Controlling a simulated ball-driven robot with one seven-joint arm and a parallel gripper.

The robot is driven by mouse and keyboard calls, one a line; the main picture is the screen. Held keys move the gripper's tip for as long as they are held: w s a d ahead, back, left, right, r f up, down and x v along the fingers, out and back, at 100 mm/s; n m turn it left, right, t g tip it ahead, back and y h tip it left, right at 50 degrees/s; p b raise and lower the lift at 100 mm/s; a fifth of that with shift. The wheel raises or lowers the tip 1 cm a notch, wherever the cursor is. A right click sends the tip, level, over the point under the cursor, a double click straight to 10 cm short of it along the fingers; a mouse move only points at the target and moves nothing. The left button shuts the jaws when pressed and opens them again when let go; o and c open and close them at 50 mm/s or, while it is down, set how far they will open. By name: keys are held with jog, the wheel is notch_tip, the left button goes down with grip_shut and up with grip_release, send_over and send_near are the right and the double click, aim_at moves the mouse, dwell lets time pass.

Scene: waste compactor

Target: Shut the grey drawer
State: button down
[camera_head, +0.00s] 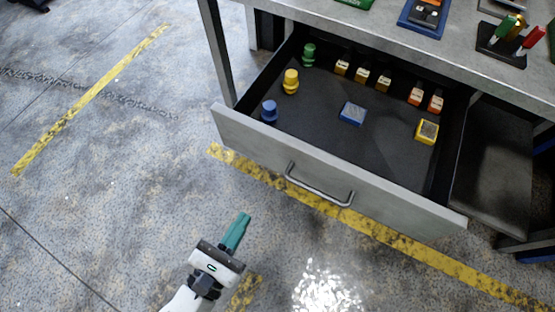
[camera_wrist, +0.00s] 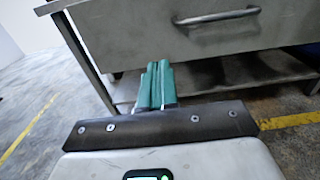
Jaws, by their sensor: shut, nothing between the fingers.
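The grey drawer (camera_head: 330,172) is pulled well out from under the workbench in the head view. The drawer front also fills the top of the wrist view (camera_wrist: 200,40), with the handle (camera_wrist: 217,15) at upper right. My gripper (camera_head: 243,218) has teal fingers and is in front of the drawer, left of the handle and apart from it. In the wrist view the fingers (camera_wrist: 156,72) are together and hold nothing. They point towards the drawer front.
In the drawer lie a blue block (camera_head: 352,113), a yellow block (camera_head: 427,131), a yellow weight (camera_head: 290,82), a blue one (camera_head: 269,111), a green one (camera_head: 308,55) and several stamps. The workbench (camera_head: 400,45) carries tools. Open floor (camera_head: 110,170) lies to the left.

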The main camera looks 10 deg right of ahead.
aim_at(280, 161)
jog(key=x, duration=1.3)
jog(key=shift+w+d, duration=0.3)
jog(key=shift+w+d, duration=0.35)
jog(key=shift+w, duration=0.05)
jog(key=b+x, duration=0.3)
jog(key=x, duration=1.3)
jog(key=b+x, duration=0.4)
jog(key=x, duration=1.2)
jog(key=shift+w+d+f, duration=0.25)
jog(key=shift+w, duration=0.1)
jog(key=shift+w+d, duration=0.3)
jog(key=shift+w, duration=0.2)
jog(key=shift+w+r, duration=0.1)
jog(key=shift+r, duration=0.15)
jog(key=shift+d+r, duration=0.1)
jog(key=shift+d, duration=0.05)
